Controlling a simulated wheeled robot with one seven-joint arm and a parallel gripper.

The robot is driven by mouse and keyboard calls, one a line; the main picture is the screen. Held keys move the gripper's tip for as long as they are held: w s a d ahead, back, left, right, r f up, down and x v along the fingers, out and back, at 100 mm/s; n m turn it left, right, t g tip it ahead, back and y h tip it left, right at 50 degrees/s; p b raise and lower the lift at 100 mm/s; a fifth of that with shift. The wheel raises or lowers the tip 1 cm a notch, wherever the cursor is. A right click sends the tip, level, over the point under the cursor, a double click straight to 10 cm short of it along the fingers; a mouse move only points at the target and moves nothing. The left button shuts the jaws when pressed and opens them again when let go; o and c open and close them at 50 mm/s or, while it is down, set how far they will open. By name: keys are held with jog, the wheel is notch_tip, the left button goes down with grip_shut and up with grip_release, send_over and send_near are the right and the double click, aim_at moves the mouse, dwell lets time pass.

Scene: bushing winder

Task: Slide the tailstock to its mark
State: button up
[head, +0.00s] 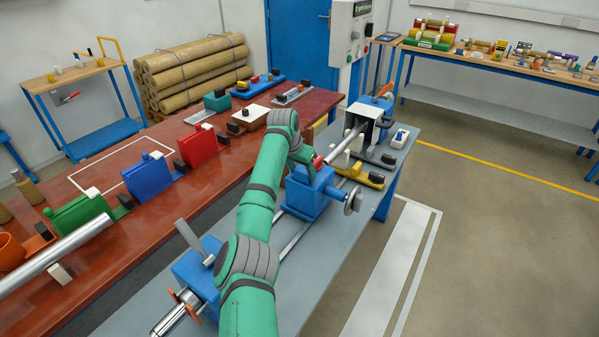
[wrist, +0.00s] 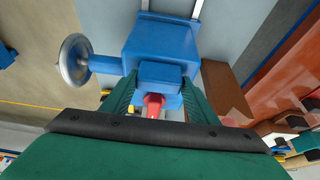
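A blue block with a silver handwheel, which looks like the tailstock (head: 303,197), stands on rails on the grey bench. In the wrist view the tailstock (wrist: 163,42) fills the upper middle, its handwheel (wrist: 75,60) at left. A smaller blue block (wrist: 160,76) and a red piece (wrist: 153,103) project from it towards my gripper. My gripper (wrist: 160,80) has one finger on each side of the small block. Whether the fingers press on it cannot be told. No mark can be made out with certainty.
Another blue block (head: 195,272) with a lever stands at the near end of the bench (head: 330,250). A silver bar (head: 345,147) and white supports are beyond the tailstock. A yellow-and-black piece (head: 362,177) lies beside it. The red table (head: 225,180) at left is crowded.

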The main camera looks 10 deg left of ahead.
jog(key=o, duration=0.3)
jog(key=shift+s+a, duration=0.1)
jog(key=shift+a, duration=0.05)
jog(key=shift+d, duration=0.35)
jog(key=shift+a+r, duration=0.15)
jog(key=shift+a, duration=0.05)
jog(key=v, duration=1)
jog(key=shift+s+d+r, duration=0.1)
jog(key=shift+d+r, duration=0.1)
jog(key=shift+r, duration=0.05)
